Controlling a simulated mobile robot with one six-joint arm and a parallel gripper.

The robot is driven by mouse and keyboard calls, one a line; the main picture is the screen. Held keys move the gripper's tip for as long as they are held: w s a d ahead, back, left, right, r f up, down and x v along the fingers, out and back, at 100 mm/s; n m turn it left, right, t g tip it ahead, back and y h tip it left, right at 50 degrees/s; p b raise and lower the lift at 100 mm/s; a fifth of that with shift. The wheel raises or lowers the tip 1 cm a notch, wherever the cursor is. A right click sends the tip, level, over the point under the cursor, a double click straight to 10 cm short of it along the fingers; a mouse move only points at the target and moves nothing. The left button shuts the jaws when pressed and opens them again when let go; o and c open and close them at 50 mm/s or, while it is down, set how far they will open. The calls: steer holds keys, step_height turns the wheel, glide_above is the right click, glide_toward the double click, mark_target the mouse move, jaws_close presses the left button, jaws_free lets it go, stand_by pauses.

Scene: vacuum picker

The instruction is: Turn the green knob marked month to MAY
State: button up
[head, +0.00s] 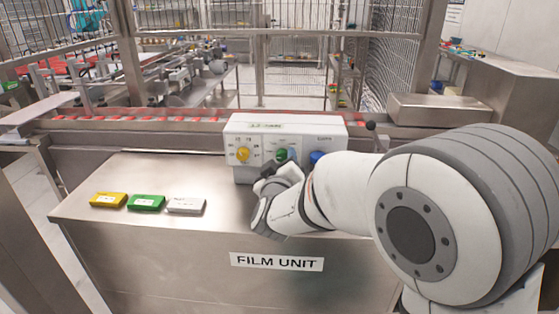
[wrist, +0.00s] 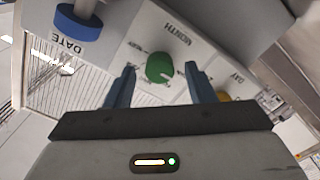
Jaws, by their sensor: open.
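The green knob (head: 281,154) sits in the middle of the front of a white control box (head: 243,175), between a yellow knob (head: 243,154) and a blue knob (head: 317,157). In the wrist view the green knob (wrist: 160,67) lies below the word MONTH, with a pale pointer mark on its right side; the small labels around it are too blurred to read. My gripper (wrist: 158,72) is open, with one finger on each side of the green knob. I cannot tell whether the fingers touch it. In the head view my gripper (head: 275,180) is just below and in front of the knob.
The box stands on a steel bench marked FILM UNIT (head: 277,262). A yellow block (head: 108,200), a green block (head: 146,203) and a white block (head: 186,205) lie at the left of the bench. A conveyor with red items (head: 150,118) runs behind.

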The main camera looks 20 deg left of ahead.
steer(key=shift+w, duration=0.25)
steer(key=c, duration=0.9)
steer(key=shift+a, duration=0.15)
steer(key=shift+c, duration=0.3)
